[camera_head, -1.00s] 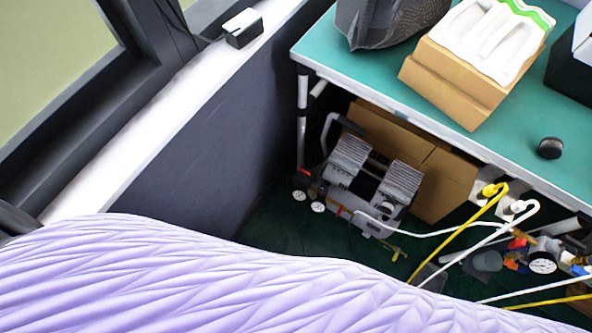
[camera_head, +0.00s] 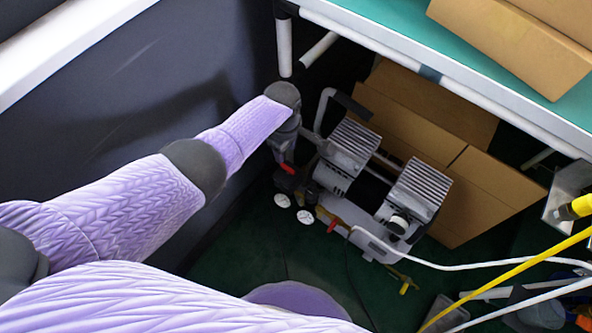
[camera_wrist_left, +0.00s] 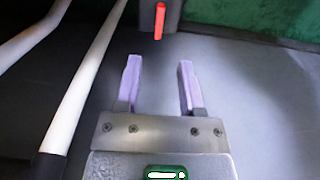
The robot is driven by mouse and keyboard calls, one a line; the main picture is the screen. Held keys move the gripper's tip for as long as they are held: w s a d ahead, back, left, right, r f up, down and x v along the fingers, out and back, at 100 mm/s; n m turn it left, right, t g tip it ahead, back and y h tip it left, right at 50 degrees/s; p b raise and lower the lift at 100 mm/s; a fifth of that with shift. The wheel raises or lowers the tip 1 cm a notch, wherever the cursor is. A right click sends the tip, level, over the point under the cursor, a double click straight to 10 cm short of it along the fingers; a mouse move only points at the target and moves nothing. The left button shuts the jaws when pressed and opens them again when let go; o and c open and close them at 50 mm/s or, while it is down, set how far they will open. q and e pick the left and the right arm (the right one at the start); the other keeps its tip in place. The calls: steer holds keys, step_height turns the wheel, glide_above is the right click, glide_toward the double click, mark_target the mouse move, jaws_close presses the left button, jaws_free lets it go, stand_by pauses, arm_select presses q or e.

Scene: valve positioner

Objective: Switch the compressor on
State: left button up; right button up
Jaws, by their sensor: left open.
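The compressor (camera_head: 401,203), with two finned grey cylinder heads, stands on the dark green floor under the table. A red part (camera_head: 287,168) shows at its left end, above two white round gauges. My left arm reaches in from the left, and its gripper (camera_head: 283,152) is just above that red part, partly hiding it. In the left wrist view the gripper (camera_wrist_left: 158,75) is open and empty. A red switch lever (camera_wrist_left: 159,21) on a grey box lies just ahead, between the lines of the two fingers and apart from them. My right gripper is not in view.
The teal table (camera_head: 385,20) overhangs from above, with a white leg (camera_head: 283,48) near my left wrist. A dark wall (camera_head: 130,90) is on the left. Cardboard boxes (camera_head: 480,190) stand behind the compressor. White and yellow hoses (camera_head: 520,268) run at right.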

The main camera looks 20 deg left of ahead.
mark_target(286, 167)
arm_select(q)
steer(key=shift+w+f, duration=0.1)
steer(key=shift+f, duration=0.05)
step_height(286, 167, down, 9)
steer(key=b, duration=0.7)
steer(key=shift+f, duration=0.25)
steer(key=shift+r, duration=0.25)
jaws_close()
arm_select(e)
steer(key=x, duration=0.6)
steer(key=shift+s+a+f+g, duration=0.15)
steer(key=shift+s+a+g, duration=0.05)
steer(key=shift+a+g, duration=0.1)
